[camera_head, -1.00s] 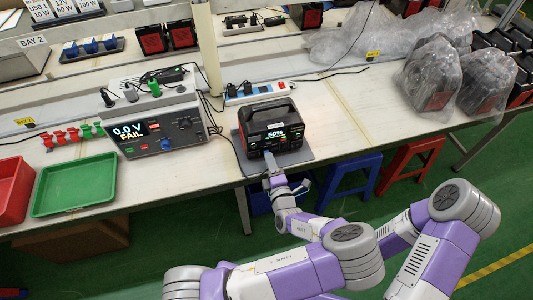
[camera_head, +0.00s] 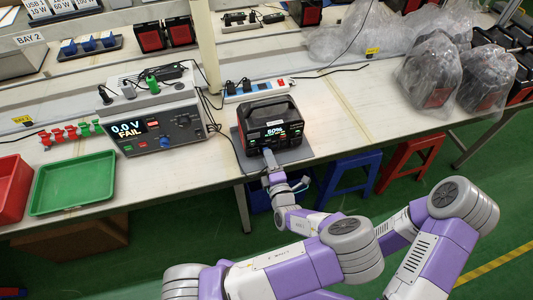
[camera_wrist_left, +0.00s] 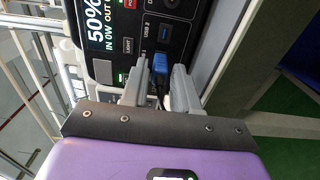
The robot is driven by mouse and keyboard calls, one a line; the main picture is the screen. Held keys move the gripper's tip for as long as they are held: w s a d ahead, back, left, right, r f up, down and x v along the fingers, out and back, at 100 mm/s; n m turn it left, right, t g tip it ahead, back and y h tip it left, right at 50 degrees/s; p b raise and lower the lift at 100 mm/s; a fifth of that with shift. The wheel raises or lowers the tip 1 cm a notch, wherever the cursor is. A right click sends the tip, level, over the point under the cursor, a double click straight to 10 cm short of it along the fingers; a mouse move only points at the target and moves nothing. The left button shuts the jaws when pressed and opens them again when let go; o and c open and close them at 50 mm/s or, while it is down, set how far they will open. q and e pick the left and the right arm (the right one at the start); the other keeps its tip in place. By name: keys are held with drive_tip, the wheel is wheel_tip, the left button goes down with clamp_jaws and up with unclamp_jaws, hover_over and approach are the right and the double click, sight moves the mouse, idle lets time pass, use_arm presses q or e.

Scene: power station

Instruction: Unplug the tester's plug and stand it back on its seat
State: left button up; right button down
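The tester (camera_head: 157,128) stands on the bench at left, its screen reading 0.0 V FAIL. A black plug (camera_head: 105,95), a grey plug (camera_head: 130,92) and a green plug (camera_head: 153,86) stand on its top. The power station (camera_head: 270,127) stands to its right. My left gripper (camera_head: 268,157) is at its front, near the lower edge. My right gripper is out of view.
A power strip (camera_head: 260,90) with black plugs and cables lies behind the station. A green tray (camera_head: 73,185) and a red bin (camera_head: 12,188) are at left. Bagged units (camera_head: 430,75) stand at right. Blue (camera_head: 350,178) and red (camera_head: 410,160) stools are below the bench edge.

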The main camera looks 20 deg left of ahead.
use_arm(q)
drive_tip(key=shift+c, duration=0.4)
clamp_jaws()
drive_tip(key=shift+s+d, duration=0.15)
drive_tip(key=shift+s, duration=0.05)
drive_tip(key=shift+b+v, duration=0.4)
drive_tip(key=shift+v, duration=1.4)
